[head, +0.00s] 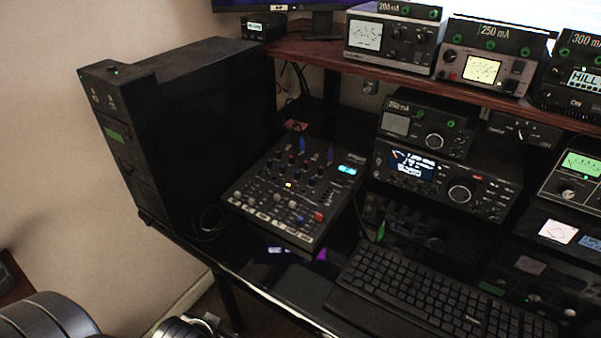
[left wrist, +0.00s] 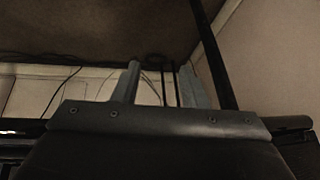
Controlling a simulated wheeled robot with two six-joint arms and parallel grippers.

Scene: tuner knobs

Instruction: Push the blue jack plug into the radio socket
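A small blue piece (head: 301,143), which looks like the blue jack plug, stands at the back of the mixer (head: 272,226). A purple one (head: 330,155) stands to its right. The radio (head: 447,179) with a lit display and large knob sits on the desk to the right; I cannot make out which opening is its socket. My left gripper (left wrist: 160,82) shows in the left wrist view, its two fingers apart with nothing between them. It faces the dark underside of a surface, with cables behind. No gripper shows in the head view; my right gripper is not in view.
A tall black case (head: 200,140) stands left of the mixer. A keyboard (head: 430,295) lies at the desk front. A shelf (head: 310,52) with several meters overhangs the back. A smaller unit (head: 426,128) sits on the radio. Purple and green spots show on the glossy desk.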

